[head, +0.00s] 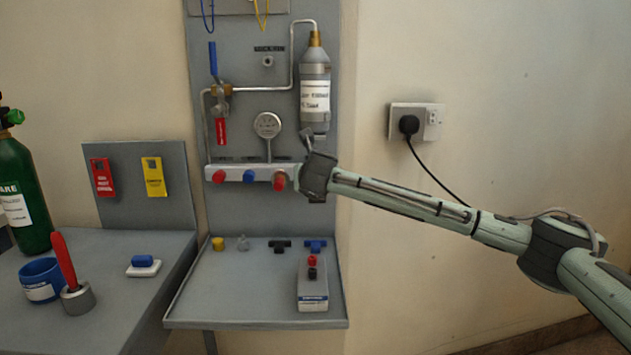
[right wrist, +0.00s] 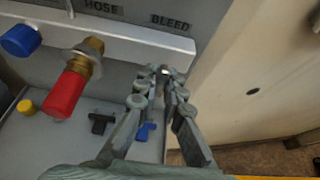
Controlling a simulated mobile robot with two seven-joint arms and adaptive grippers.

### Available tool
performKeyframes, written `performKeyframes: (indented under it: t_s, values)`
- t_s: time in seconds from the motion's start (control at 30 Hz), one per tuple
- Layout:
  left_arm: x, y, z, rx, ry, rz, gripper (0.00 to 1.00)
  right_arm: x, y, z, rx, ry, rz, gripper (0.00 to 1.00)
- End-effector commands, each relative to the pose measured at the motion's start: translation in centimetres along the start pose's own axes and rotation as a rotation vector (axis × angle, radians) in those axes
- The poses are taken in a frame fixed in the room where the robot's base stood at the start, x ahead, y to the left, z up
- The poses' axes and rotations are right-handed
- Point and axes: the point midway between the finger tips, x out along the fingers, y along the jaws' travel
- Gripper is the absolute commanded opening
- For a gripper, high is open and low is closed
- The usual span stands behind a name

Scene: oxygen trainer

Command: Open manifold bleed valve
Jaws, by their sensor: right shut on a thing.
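The manifold (head: 232,173) is a pale horizontal bar on the grey panel, and it also shows in the right wrist view (right wrist: 130,32). A "BLEED" label (right wrist: 170,22) is above its right end. Under that label, a small metallic bleed valve (right wrist: 165,70) shows between my fingertips. My right gripper (right wrist: 162,76) is shut on it from the front. In the head view my right gripper (head: 300,180) covers the manifold's right end and hides the valve. The valve's open or closed position cannot be told. My left gripper is not in view.
A red-capped brass fitting (right wrist: 72,83) and a blue cap (right wrist: 20,40) are left of the gripper. A grey cylinder (head: 315,95) hangs just above. The shelf (head: 230,300) below holds small fittings and a grey box (head: 312,285). The wall to the right is clear around the socket (head: 416,121).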

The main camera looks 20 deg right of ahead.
Motion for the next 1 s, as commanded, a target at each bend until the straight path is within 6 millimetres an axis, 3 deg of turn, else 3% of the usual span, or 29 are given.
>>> performKeyframes:
  t_s: [0.17,0.2,0.37,0.77,1.0]
  values:
    - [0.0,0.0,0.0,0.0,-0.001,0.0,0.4,0.0,-0.1,0.0,-0.001,-0.001,-0.002,0.0]
    - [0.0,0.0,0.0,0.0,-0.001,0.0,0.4,0.0,-0.1,0.0,-0.001,-0.001,-0.002,0.11]
    - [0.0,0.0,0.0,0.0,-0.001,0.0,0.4,0.0,-0.1,0.0,-0.001,-0.001,-0.001,0.3]
    - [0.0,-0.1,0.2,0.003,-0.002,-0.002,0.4,-0.8,0.1,0.0,0.0,-0.001,0.002,0.3]
    - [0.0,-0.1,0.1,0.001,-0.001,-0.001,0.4,-5.4,0.1,0.1,-0.001,-0.003,0.004,0.3]
